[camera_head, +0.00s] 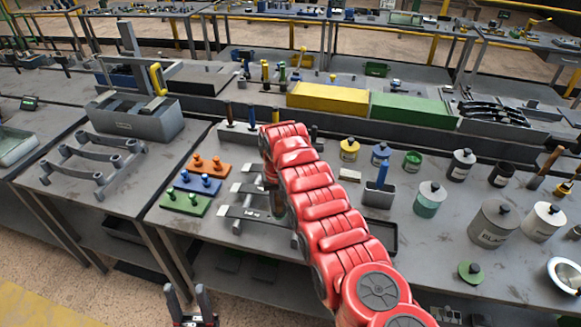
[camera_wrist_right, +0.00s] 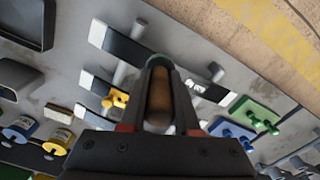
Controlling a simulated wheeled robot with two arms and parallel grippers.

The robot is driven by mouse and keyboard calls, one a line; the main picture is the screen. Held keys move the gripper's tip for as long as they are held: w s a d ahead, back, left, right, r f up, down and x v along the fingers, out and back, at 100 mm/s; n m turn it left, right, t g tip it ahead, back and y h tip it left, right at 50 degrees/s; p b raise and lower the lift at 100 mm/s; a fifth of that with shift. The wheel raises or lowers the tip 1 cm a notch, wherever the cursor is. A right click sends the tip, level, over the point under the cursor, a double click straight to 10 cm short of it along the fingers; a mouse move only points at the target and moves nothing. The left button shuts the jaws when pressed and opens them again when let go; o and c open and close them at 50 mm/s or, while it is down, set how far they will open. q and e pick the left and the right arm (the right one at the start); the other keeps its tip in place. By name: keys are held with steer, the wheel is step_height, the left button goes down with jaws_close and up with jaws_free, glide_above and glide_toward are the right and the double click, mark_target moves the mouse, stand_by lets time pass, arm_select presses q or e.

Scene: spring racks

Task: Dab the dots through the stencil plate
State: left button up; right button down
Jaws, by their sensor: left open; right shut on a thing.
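In the right wrist view my right gripper (camera_wrist_right: 160,70) is shut on a brown wooden handle (camera_wrist_right: 160,98), probably a dabber; a grey-green end (camera_wrist_right: 159,61) shows beyond the fingertips. In the head view the red right arm hides most of that gripper and tool. They are over several flat dark-and-white bars on grey stands, one nearest the front edge (camera_head: 238,213). One bar also shows in the wrist view (camera_wrist_right: 128,45). I cannot tell which is the stencil plate. My left gripper (camera_head: 188,300) is open and empty, low at the bottom left, in front of the table.
Orange (camera_head: 206,165), blue (camera_head: 195,184) and green (camera_head: 185,202) pegged plates lie left of the bars. Pots with yellow (camera_head: 349,149), blue (camera_head: 381,154) and green (camera_head: 413,160) tops stand right of my arm. Larger jars (camera_head: 495,222) crowd the right side.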

steer(key=shift+d, duration=0.1)
steer(key=shift+r+m, duration=0.2)
steer(key=shift+m, duration=0.1)
steer(key=shift+s, duration=0.1)
steer(key=shift+s+r, duration=0.1)
steer(key=shift+a+r+p, duration=0.2)
steer(key=shift+p, duration=0.1)
steer(key=shift+f, duration=0.1)
steer(key=shift+m, duration=0.3)
steer(key=shift+r, duration=0.35)
